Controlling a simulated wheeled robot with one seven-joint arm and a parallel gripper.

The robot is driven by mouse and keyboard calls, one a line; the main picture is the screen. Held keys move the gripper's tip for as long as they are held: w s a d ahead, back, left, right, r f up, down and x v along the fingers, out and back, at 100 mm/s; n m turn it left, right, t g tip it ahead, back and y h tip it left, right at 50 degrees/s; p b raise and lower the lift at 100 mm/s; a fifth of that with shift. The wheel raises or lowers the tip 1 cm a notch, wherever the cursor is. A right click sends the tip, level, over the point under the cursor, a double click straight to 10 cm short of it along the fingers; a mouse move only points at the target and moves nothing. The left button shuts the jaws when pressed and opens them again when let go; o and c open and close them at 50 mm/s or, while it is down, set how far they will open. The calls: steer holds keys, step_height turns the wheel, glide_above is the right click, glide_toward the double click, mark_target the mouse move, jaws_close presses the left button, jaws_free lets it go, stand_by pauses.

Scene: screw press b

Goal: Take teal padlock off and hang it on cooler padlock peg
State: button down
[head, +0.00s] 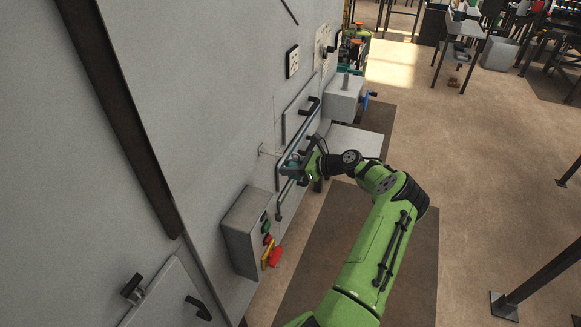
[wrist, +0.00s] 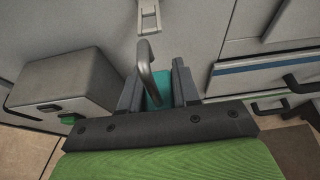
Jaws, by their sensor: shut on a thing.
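My gripper (head: 296,166) is shut on the teal padlock (wrist: 155,92), which sits between its two dark fingers. The padlock's grey curved shackle (wrist: 146,65) stands up out of the jaws in the wrist view. Its upper end is close to a pale metal fitting (wrist: 149,17) on the grey panel; I cannot tell whether they touch. In the head view the teal padlock (head: 290,168) is small and partly hidden by the gripper, in front of the panel. A pale fitting (head: 268,150) juts from the panel just left of it. I cannot tell which part is the cooler padlock peg.
A grey box (head: 242,232) juts from the panel below and left of the gripper, with green, red and yellow parts on its side. A long rail (head: 283,190) and dark handles run near the gripper. Another grey box (head: 343,98) is farther back. Open floor lies right.

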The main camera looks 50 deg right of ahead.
steer(key=shift+w, duration=0.1)
stand_by(0.3)
steer(key=shift+w+a, duration=0.25)
steer(key=shift+w, duration=0.45)
steer(key=shift+w+a, duration=0.25)
steer(key=shift+w, duration=0.4)
steer(key=shift+w+p, duration=0.15)
steer(key=shift+p, duration=0.15)
steer(key=shift+w+a, duration=0.25)
steer(key=shift+w, duration=0.3)
steer(key=shift+f, duration=0.15)
steer(key=shift+f+b, duration=0.45)
steer(key=shift+f, duration=0.15)
steer(key=shift+r, duration=0.1)
